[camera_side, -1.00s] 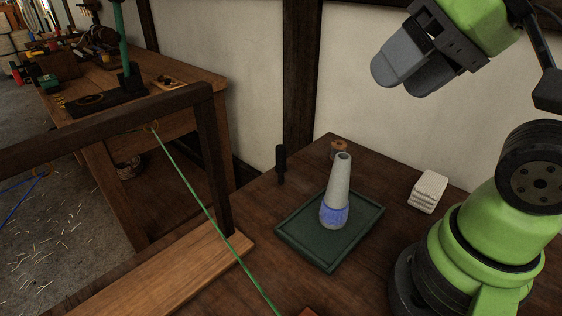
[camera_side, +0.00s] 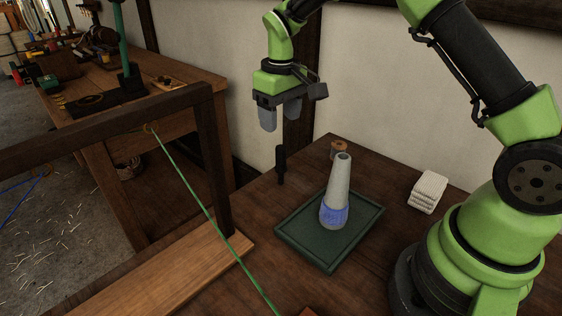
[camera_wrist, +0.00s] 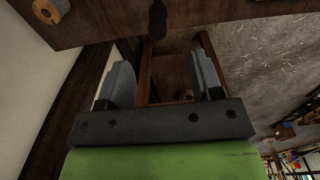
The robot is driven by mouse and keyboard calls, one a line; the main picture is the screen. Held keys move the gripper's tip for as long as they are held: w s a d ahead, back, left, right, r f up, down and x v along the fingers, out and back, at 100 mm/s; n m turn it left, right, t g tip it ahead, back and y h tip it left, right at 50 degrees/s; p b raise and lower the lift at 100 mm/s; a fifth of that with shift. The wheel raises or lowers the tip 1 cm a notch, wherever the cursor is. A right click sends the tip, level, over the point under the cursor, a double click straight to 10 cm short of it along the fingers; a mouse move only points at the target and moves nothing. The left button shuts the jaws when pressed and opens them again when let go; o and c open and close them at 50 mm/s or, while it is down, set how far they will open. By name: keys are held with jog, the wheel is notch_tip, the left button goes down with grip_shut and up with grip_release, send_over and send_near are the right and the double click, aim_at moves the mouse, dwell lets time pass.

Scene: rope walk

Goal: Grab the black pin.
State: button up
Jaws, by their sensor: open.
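The black pin (camera_side: 281,164) stands upright on the brown table near its back left edge in the side view. In the wrist view the black pin (camera_wrist: 157,18) shows at the top, beyond the gap between the fingers. My gripper (camera_side: 280,116) is open and points down, above the pin and apart from it. In the wrist view its two fingers (camera_wrist: 165,72) are spread with nothing between them.
A grey cone with a blue band (camera_side: 336,192) stands on a green tray (camera_side: 325,258). A small orange-brown spool (camera_side: 339,149) is close to the pin's right. White folded cloths (camera_side: 428,191) lie at the right. A dark wooden post (camera_side: 213,160) and a green rope (camera_side: 188,187) are at the left.

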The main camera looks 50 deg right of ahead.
send_over(281, 168)
jog(key=f, duration=0.4)
jog(key=w+f, duration=0.1)
jog(key=shift+d+f, duration=0.4)
jog(key=f, duration=0.5)
jog(key=shift+s+f, duration=0.2)
jog(key=shift+f, duration=0.15)
grip_shut()
